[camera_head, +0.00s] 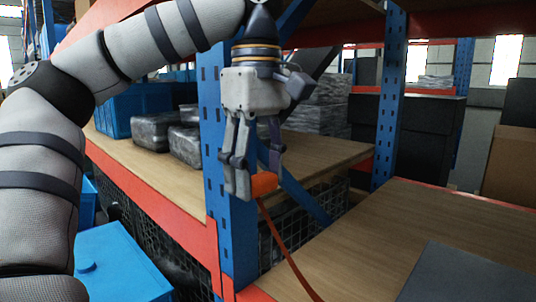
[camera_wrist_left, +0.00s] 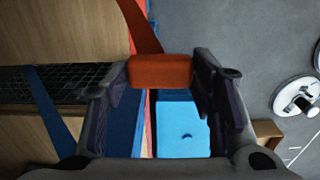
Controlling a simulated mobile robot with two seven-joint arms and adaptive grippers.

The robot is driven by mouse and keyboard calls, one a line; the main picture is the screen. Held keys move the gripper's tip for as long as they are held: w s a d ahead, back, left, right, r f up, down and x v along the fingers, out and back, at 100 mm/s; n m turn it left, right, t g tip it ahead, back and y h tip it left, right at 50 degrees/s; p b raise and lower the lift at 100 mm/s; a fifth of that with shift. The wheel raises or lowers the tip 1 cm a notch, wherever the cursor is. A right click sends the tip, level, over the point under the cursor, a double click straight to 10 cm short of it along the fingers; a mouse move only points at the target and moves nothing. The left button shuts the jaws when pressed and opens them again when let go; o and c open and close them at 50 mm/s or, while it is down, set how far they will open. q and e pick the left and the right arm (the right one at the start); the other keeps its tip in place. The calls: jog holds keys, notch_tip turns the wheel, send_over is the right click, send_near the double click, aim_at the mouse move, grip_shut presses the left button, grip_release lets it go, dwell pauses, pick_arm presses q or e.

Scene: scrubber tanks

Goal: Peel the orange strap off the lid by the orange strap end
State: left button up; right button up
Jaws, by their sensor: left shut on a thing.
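My left gripper (camera_head: 257,180) points down in front of the blue rack post and is shut on the orange strap end (camera_head: 264,185), an orange block. The block also shows between the fingers in the left wrist view (camera_wrist_left: 160,71). From it the thin orange strap (camera_head: 288,253) hangs down to the right and leaves the head view at the bottom edge. In the left wrist view the strap (camera_wrist_left: 138,25) runs out at the top. Its far end is hidden, so I cannot tell whether it touches a lid. A blue lid-like top (camera_head: 118,265) with a knob is at lower left. My right gripper is out of view.
The blue rack post (camera_head: 213,160) and red shelf beam (camera_head: 165,207) stand close to my left gripper. Wooden shelves hold a blue bin (camera_head: 132,108) and wrapped packages (camera_head: 160,130). A dark flat panel (camera_head: 465,275) is at lower right. The right shelf board (camera_head: 410,225) has bare room.

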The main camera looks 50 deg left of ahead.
pick_arm(q)
jog(key=s+a+f, duration=0.1)
jog(key=s+f, duration=0.3)
jog(key=f, duration=0.1)
jog(key=shift+a+f, duration=0.25)
jog(key=shift+a, duration=0.05)
dwell(0.4)
